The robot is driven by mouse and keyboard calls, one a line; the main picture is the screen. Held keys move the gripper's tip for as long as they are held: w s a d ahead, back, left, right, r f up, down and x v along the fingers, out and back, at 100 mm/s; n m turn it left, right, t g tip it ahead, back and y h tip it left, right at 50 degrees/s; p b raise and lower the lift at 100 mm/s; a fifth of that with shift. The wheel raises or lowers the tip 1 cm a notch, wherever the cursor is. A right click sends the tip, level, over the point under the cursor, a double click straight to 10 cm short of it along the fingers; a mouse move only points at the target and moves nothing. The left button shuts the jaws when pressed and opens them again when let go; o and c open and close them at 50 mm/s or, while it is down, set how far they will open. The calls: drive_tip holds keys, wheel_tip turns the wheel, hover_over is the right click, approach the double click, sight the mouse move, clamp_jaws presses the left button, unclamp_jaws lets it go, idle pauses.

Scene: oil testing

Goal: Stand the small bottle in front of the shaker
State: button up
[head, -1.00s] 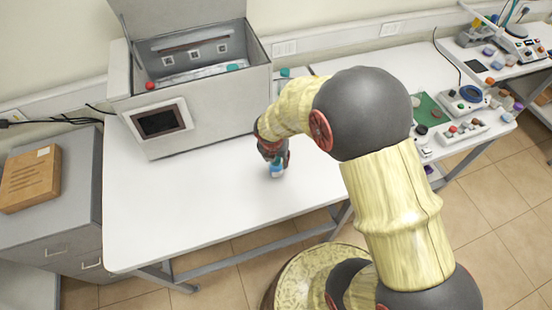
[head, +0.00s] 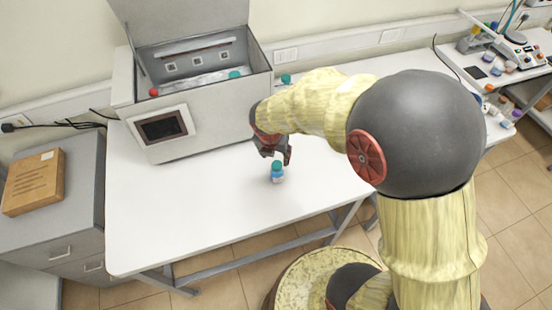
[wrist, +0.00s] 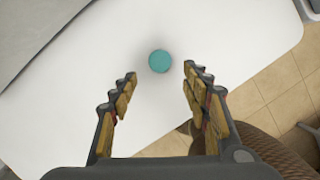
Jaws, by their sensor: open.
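A small bottle (head: 277,172) with a teal cap and a blue and white body stands upright on the white table, in front of and to the right of the shaker. The shaker (head: 205,134) is a grey box with its lid raised and a dark screen on its front. My gripper (head: 275,158) is open and empty, above and just behind the bottle in the head view. In the wrist view the bottle's teal cap (wrist: 160,61) lies beyond the fingertips, midway between the open fingers (wrist: 160,72), with nothing touching it.
Another teal-capped bottle (head: 286,79) is by the shaker's back right corner. A red cap (head: 154,92) and a teal cap (head: 234,75) show inside the shaker. The white table (head: 160,225) is clear at the front left. A cardboard box (head: 33,181) sits on the grey cabinet at left.

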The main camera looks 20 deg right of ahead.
drive_tip(key=s+d+r+m+t, duration=0.1)
drive_tip(key=s+r+m, duration=0.2)
drive_tip(key=r+m, duration=0.4)
drive_tip(key=s+r+m, duration=0.4)
drive_tip(key=r+m, duration=0.1)
drive_tip(key=r, duration=0.3)
drive_tip(key=s+r+m+t+y, duration=0.1)
drive_tip(key=s+r+m+t, duration=0.1)
drive_tip(key=s+r+m, duration=0.7)
drive_tip(key=s+m, duration=0.4)
drive_tip(key=m, duration=0.4)
drive_tip(key=shift+r+y, duration=0.2)
drive_tip(key=shift+y, duration=0.2)
drive_tip(key=shift+w, duration=0.1)
